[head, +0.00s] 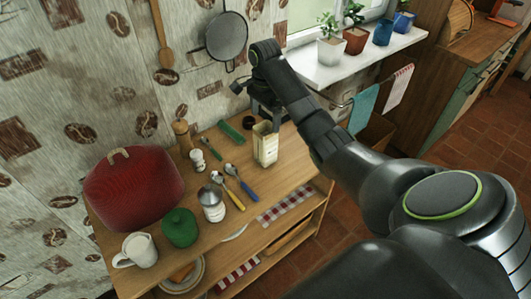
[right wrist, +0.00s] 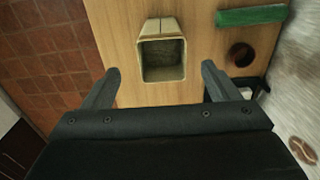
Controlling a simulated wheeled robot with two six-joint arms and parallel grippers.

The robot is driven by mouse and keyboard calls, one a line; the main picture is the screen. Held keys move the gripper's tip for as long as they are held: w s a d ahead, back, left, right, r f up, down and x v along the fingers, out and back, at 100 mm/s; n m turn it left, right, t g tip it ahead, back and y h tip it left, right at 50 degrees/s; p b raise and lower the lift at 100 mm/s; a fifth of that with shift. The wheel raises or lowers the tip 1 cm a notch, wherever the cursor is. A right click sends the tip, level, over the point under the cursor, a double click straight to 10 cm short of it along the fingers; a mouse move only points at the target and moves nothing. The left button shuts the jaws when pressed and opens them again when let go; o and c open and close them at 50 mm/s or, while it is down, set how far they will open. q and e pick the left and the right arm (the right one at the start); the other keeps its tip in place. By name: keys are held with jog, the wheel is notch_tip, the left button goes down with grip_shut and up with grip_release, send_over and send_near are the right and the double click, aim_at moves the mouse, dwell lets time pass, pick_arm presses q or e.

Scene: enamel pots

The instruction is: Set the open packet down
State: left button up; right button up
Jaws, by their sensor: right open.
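The open packet (head: 265,148), cream-coloured with a square open mouth, stands upright on the wooden shelf top (head: 222,165) near its right end. The right wrist view looks down into the open packet (right wrist: 162,68), whose inside looks empty. My right gripper (head: 262,113) is above and just behind the packet. In the right wrist view my right gripper (right wrist: 159,76) is open, its two fingers apart on either side of the packet's near end with a gap to each wall. My left gripper is not in view.
A green block (head: 231,132) and a dark round pot (head: 249,122) are close behind the packet. A windowsill with plants (head: 332,50) is beyond.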

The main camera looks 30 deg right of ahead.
notch_tip(320, 180, down, 4)
jog(key=shift+r+b, duration=0.2)
jog(key=shift+b, duration=0.35)
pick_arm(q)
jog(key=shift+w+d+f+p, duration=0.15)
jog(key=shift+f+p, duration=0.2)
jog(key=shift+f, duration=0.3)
pick_arm(e)
jog(key=f, duration=0.5)
jog(key=shift+w+d+f, duration=0.15)
jog(key=shift+d+f, duration=0.1)
jog(key=shift+f, duration=0.05)
jog(key=shift+c, duration=0.3)
jog(key=c, duration=1.4)
jog(key=shift+o, duration=0.2)
notch_tip(320, 180, up, 9)
send_over(265, 124)
jog(key=s+a, duration=0.2)
jog(key=s, duration=0.1)
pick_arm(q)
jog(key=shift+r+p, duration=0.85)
pick_arm(e)
jog(key=shift+d+r, duration=0.15)
jog(key=shift+r, duration=0.45)
